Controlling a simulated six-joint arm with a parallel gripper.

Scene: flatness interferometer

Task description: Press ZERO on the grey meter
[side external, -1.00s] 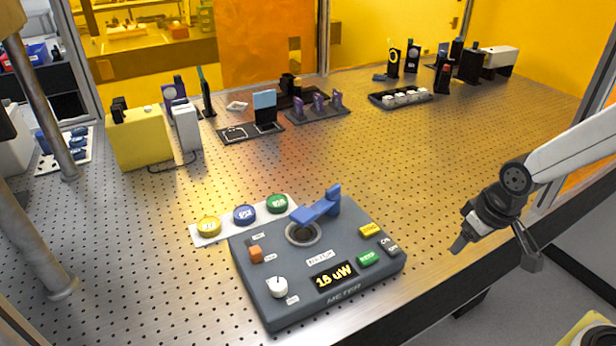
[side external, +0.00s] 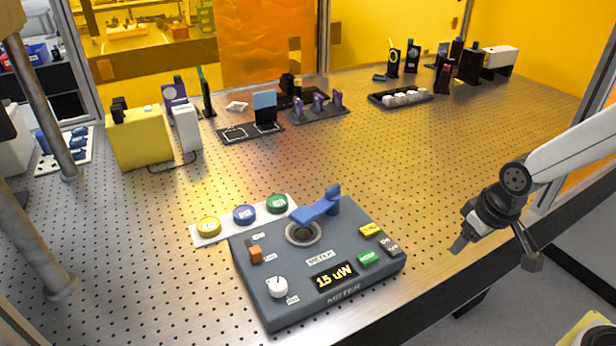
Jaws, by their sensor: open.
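The grey meter (side external: 262,288) sits flat at the front of the perforated table. Its lit display (side external: 334,277) seems to read 1.5 uW; the decimal point is hard to make out. A yellow button (side external: 370,229) and a green button (side external: 368,259) are on its right side. Their lettering is too small to read surely, so I cannot tell which is ZERO. My gripper (side external: 496,253) is open and empty, to the right of the meter around the table's front edge, apart from both buttons.
A blue lever (side external: 318,209) stands over the meter's round port. An orange switch (side external: 255,254) and a white knob (side external: 278,287) are on its left. Yellow, blue and green caps lie on a white strip (side external: 228,228) behind. The table's middle right is clear.

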